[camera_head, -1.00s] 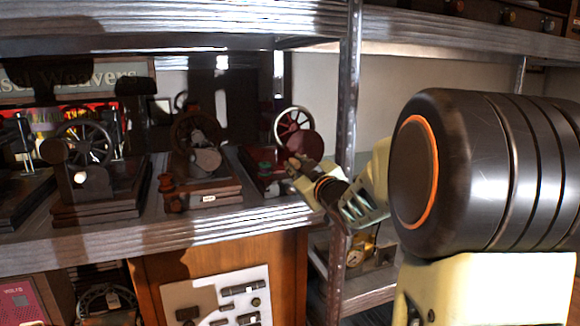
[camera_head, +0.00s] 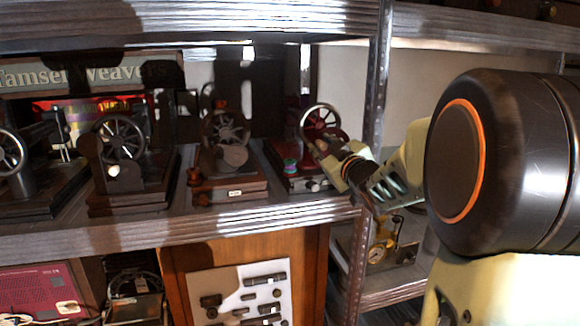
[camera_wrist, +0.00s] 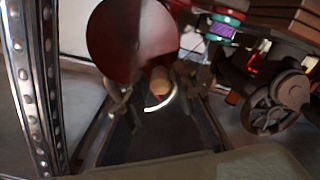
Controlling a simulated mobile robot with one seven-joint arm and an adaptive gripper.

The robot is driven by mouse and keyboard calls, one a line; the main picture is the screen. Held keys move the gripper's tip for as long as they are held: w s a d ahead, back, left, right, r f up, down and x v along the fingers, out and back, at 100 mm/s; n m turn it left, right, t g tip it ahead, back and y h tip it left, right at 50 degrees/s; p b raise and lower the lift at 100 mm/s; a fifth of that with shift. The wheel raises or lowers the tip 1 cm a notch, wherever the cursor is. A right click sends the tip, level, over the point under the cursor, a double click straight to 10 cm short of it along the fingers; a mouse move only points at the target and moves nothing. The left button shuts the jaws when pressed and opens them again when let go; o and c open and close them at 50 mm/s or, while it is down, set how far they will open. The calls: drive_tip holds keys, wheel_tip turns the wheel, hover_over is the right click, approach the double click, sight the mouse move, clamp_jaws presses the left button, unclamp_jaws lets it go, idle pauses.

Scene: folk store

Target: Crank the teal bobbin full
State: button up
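The teal bobbin (camera_head: 291,167) shows small on the red winder at the right end of the shelf. In the wrist view, teal and purple bands (camera_wrist: 222,28) sit at the top right. The winder has a spoked wheel (camera_head: 320,122) and a dark red disc (camera_wrist: 132,40). My gripper (camera_head: 318,150) is in front of this winder, close to the disc. In the wrist view its fingers (camera_wrist: 156,88) are apart, either side of a small wooden knob (camera_wrist: 160,80) below the disc. I see gaps beside the knob; contact cannot be told.
Other dark winders (camera_head: 225,155) stand to the left on the same metal shelf (camera_head: 180,226). A metal post (camera_head: 375,90) rises just right of the red winder, close to my arm. A brass device (camera_head: 380,250) stands on a lower shelf.

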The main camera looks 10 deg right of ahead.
drive_tip(key=shift+o, duration=1.3)
drive_tip(key=s, duration=0.9)
drive_tip(key=shift+d+p, duration=0.2)
drive_tip(key=shift+p, duration=0.1)
